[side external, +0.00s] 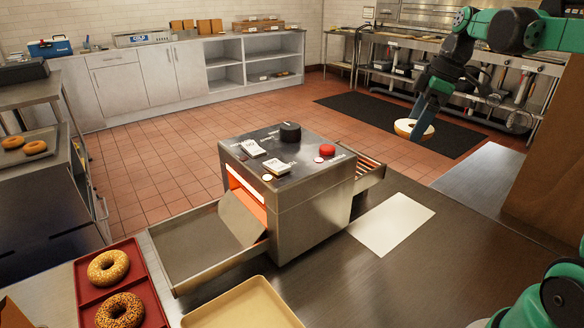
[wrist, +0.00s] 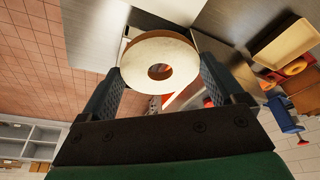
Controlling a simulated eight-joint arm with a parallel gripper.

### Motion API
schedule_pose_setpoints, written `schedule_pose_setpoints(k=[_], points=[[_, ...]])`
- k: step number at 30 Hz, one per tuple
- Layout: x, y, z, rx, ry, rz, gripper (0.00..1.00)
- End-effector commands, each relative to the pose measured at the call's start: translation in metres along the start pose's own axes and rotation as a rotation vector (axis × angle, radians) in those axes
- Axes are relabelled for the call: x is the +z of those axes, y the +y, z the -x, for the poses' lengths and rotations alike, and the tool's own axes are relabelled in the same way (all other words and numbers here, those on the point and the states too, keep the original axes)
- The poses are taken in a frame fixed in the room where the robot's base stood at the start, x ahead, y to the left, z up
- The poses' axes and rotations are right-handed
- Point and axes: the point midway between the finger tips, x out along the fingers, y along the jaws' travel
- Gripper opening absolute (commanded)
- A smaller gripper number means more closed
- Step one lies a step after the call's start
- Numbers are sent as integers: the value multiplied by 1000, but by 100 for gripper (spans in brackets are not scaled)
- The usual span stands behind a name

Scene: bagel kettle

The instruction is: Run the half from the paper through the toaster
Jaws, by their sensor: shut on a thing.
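My gripper (side external: 421,112) is shut on a bagel half (side external: 414,130), held up in the air to the right of the toaster. In the wrist view the half (wrist: 181,62) sits between the two fingers (wrist: 166,85) with its pale cut face showing. The white paper (side external: 392,223) lies bare on the steel table, right of the toaster. The steel toaster (side external: 312,203) has a glowing orange opening on its left front and a wire rack (side external: 370,172) at its right rear. A steel tray (side external: 192,247) with a sloped chute extends from the glowing opening.
A red tray (side external: 141,274) with two seeded bagels stands at the front left. An empty tan tray (side external: 243,306) lies at the front edge. The toaster top carries a black knob (side external: 290,132) and a red button (side external: 327,150). Table right of the paper is clear.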

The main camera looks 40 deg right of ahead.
Motion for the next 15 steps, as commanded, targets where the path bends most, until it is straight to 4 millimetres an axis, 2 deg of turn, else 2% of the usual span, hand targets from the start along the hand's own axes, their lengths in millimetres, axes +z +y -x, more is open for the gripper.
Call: schedule_pose_setpoints(k=[5,8,15], points=[[-16,15,-4,-27,-5,97,39],[-32,28,-12,-57,-8,204,39],[-75,55,-46,-140,-10,499,39]])
